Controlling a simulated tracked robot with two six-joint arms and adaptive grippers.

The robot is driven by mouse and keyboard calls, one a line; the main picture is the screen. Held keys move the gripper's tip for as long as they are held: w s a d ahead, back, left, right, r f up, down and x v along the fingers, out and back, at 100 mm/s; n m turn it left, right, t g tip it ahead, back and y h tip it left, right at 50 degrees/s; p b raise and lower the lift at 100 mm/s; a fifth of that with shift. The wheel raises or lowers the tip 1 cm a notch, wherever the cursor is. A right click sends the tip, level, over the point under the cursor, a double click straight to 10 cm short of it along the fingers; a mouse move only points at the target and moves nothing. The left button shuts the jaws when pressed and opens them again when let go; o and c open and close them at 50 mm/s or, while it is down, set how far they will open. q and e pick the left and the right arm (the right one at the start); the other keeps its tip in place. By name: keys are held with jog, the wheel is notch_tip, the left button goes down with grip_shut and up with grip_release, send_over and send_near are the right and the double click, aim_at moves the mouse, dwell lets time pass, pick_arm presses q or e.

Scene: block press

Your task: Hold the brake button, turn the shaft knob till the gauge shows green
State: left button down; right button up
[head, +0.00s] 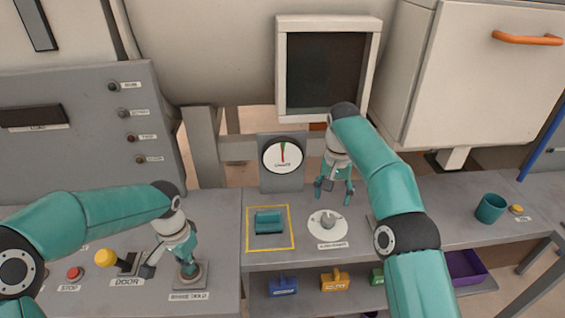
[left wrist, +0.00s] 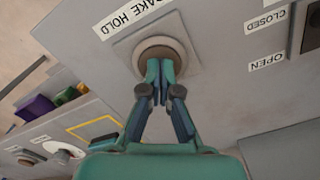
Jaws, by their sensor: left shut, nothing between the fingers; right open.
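The brake hold button (left wrist: 150,50) sits in a square plate labelled BRAKE HOLD. My left gripper (head: 188,271) is shut and empty, with its fingertips at the button face in the left wrist view (left wrist: 158,68); how far the button is pressed cannot be told. The shaft knob (head: 328,224) is a grey knob on a white round disc on the bench. My right gripper (head: 334,198) is open, pointing down just above and behind the knob, apart from it. The gauge (head: 282,156) is a white dial with a green mark near the top; its red needle points about upward.
A yellow-outlined square (head: 250,246) holds a teal block (head: 268,222) left of the knob. A yellow-topped DOOR lever (head: 106,258) and red STOP button (head: 75,273) are left of my left gripper. A teal cup (head: 490,208) stands at the right.

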pick_arm(q)
jog(key=shift+r, duration=2.9)
